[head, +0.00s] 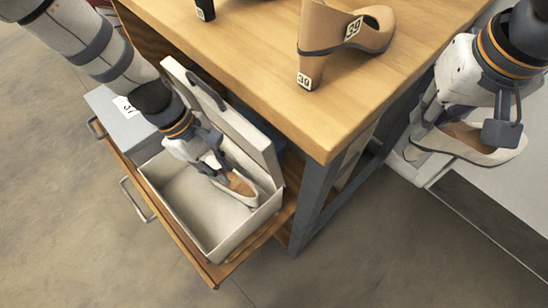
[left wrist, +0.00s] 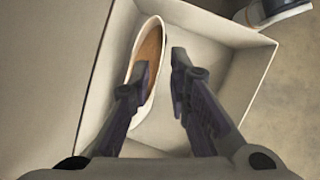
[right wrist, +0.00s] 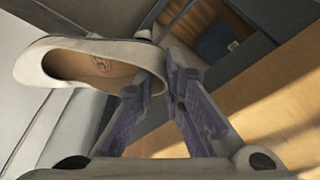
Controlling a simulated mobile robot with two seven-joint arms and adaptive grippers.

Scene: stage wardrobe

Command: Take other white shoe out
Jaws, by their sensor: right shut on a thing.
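A white shoe (head: 243,188) with a tan inside lies in the open white box (head: 185,228), against the box's side. It also shows in the left wrist view (left wrist: 152,45). My left gripper (head: 221,174) reaches down into the box. Its fingers (left wrist: 163,68) straddle the shoe's side wall, one inside the opening and one outside, with a gap between them. My right gripper (right wrist: 156,78) is shut on the rim of another white shoe (right wrist: 90,66), which it holds at the right of the table. That shoe (head: 488,152) is partly covered by my wrist in the head view.
The box stands in a pulled-out wooden drawer (head: 213,275), its lid (head: 245,135) raised beside the table edge. A grey box labelled 37 (head: 118,115) sits behind it. A tan heeled shoe labelled 39 (head: 345,35) stands on the wooden table (head: 240,35). A pale surface lies under my right gripper.

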